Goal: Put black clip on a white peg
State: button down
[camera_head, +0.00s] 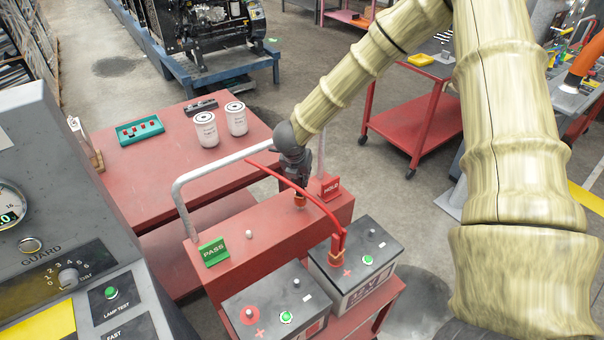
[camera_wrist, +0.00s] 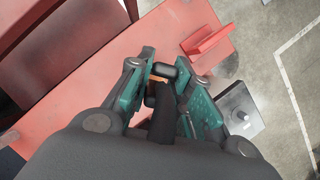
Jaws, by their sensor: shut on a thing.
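My gripper (camera_head: 298,192) is over the red top of the cart, left of the red HOLD sign (camera_head: 330,188). In the wrist view its teal-padded fingers (camera_wrist: 168,105) are shut on the black clip (camera_wrist: 163,118). A copper-coloured jaw of the black clip shows below the fingers in the head view (camera_head: 299,201), close to the red top. Whether it touches anything there I cannot tell. One white peg (camera_head: 249,234) stands bare on the red top, near the green PASS sign (camera_head: 213,251). Any peg under the clip is hidden.
A red clip (camera_head: 337,248) with a red cable sits on the right battery (camera_head: 352,283). The left battery (camera_head: 276,308) is beside it. A grey rail (camera_head: 225,164) rises behind the red top. White filters (camera_head: 206,130) stand on the red table behind.

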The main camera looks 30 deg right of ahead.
jog(key=shift+f+b, duration=1.3)
jog(key=shift+f, duration=0.2)
jog(key=c, duration=1.2)
grip_release()
jog(key=v, duration=1.2)
jog(key=shift+w+d, duration=0.1)
